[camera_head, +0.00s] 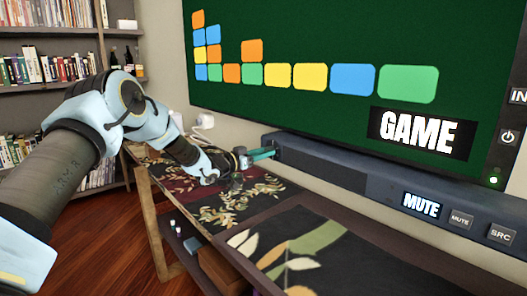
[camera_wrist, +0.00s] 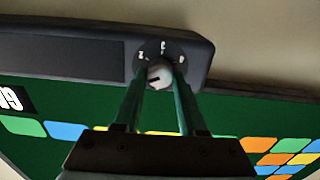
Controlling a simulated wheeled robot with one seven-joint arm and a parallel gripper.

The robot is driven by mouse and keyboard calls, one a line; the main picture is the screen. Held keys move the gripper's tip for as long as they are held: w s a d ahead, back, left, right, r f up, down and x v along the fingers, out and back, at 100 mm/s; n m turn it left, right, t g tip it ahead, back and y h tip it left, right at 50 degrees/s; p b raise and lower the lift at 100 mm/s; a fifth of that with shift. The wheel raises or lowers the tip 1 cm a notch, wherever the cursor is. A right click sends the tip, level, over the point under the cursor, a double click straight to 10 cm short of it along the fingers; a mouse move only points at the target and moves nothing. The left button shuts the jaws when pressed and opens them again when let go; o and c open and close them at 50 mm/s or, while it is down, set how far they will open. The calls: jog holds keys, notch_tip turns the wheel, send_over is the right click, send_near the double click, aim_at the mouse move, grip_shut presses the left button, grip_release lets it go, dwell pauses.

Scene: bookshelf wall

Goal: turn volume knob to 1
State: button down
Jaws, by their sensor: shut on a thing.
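The volume knob (camera_wrist: 160,74) is a small pale round knob on a dark dial at the end of the soundbar in the wrist view. It carries a short dark line. Marks surround it, too small to read surely. My gripper (camera_wrist: 160,66) has its two green fingers on either side of the knob, shut on it. In the head view my gripper (camera_head: 273,152) reaches the left end of the long dark soundbar (camera_head: 345,175); the knob is hidden there. The soundbar's display (camera_head: 421,206) reads MUTE.
A large screen (camera_head: 290,40) with coloured blocks and a GAME label stands just above the soundbar. A MUTE button (camera_head: 460,220) and an SRC button (camera_head: 501,235) are on the soundbar's right. A low table (camera_head: 305,250) with floral panels lies below. Bookshelves (camera_head: 45,32) stand at left.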

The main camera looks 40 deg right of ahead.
jog(key=shift+f+n, duration=0.15)
jog(key=shift+n, duration=0.15)
jog(key=shift+c, duration=2.4)
grip_release()
jog(key=a+b, duration=0.1)
jog(key=a, duration=1)
jog(key=shift+w, duration=0.3)
